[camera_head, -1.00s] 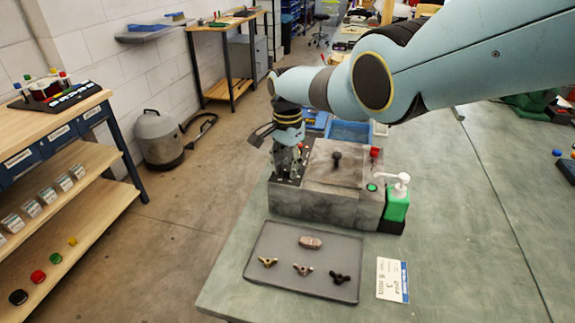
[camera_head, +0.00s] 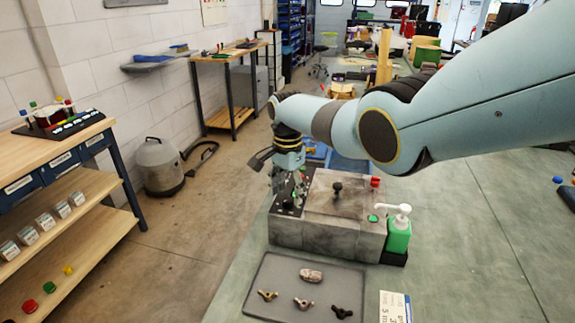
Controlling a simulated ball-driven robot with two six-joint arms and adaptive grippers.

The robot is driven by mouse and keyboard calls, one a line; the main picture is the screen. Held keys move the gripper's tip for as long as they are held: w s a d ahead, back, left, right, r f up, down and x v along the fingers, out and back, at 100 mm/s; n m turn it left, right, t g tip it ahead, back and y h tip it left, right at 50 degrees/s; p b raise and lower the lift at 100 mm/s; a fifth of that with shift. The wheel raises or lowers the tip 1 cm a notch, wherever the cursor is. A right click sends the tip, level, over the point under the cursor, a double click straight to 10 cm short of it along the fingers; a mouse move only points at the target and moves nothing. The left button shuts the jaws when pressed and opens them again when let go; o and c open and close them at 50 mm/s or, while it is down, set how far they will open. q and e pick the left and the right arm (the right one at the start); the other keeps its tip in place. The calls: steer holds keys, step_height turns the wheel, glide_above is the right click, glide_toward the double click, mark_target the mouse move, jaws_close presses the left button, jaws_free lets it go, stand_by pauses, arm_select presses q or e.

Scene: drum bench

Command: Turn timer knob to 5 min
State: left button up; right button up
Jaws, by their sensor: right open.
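The grey drum machine (camera_head: 330,233) stands on the green bench. Its dark control panel (camera_head: 287,205) is at the left end of its top, with small lights and a green button. My right gripper (camera_head: 281,188) points down over the back part of this panel and is open. The timer knob cannot be made out; the gripper covers part of the panel. A card (camera_head: 394,307) with printed writing lies at the front of the bench, partly cut off. My left gripper is not in view.
A grey tray (camera_head: 262,300) with several wing nuts and a pinkish block lies in front of the machine. A green pump bottle (camera_head: 398,236) stands at its right front corner. A black knob (camera_head: 337,188) and a red part (camera_head: 375,182) stick up from the machine.

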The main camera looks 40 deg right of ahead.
mark_target(288, 200)
step_height(288, 200, up, 10)
stand_by(0.3)
steer(key=shift+s, duration=0.1)
stand_by(0.4)
